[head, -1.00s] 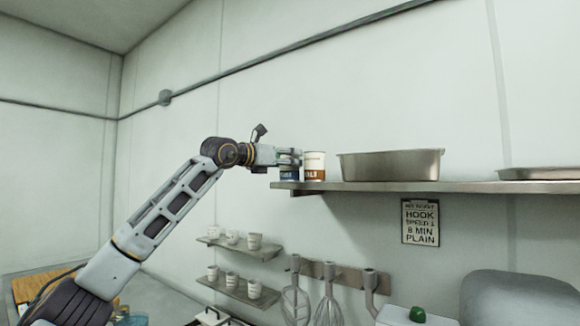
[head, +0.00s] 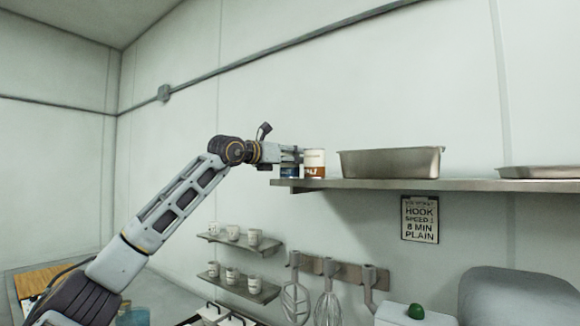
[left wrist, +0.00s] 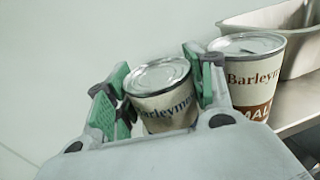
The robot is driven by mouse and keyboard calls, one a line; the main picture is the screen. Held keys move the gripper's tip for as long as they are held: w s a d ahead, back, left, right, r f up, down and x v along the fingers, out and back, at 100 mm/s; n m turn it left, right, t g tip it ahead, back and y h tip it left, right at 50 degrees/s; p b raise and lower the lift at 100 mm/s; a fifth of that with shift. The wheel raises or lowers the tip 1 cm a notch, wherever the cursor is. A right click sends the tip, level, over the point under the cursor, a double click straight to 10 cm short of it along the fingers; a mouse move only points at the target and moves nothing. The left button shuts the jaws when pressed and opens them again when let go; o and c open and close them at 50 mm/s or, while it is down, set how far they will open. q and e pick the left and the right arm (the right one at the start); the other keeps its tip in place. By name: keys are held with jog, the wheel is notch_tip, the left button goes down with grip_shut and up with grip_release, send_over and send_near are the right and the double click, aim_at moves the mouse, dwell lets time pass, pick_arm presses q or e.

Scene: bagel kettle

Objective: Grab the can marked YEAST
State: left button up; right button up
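The can with a blue lower band (head: 290,172) stands on the wall shelf at its left end. It also shows in the left wrist view (left wrist: 163,103), with a cream label reading "Barleymo..."; its lower lettering is hidden, so I cannot read YEAST. My left gripper (head: 293,155) is at this can, its green-padded fingers (left wrist: 160,80) on either side, very close to or touching it. The fingers look open around it; a firm hold is not visible. The brown-banded can (head: 314,164), lettered "MAL..." in the left wrist view (left wrist: 250,78), stands just right. My right gripper is not in view.
A deep metal pan (head: 390,162) stands right of the cans on the shelf (head: 400,185), and a flat tray (head: 540,172) lies farther right. Small shelves with several cups (head: 254,238) and hanging whisks (head: 327,305) are below. Left of the cans is free.

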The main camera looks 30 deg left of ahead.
pick_arm(q)
jog(key=shift+c, duration=1.1)
jog(key=shift+r, duration=0.15)
jog(key=shift+r+p, duration=0.3)
jog(key=shift+r, duration=4.6)
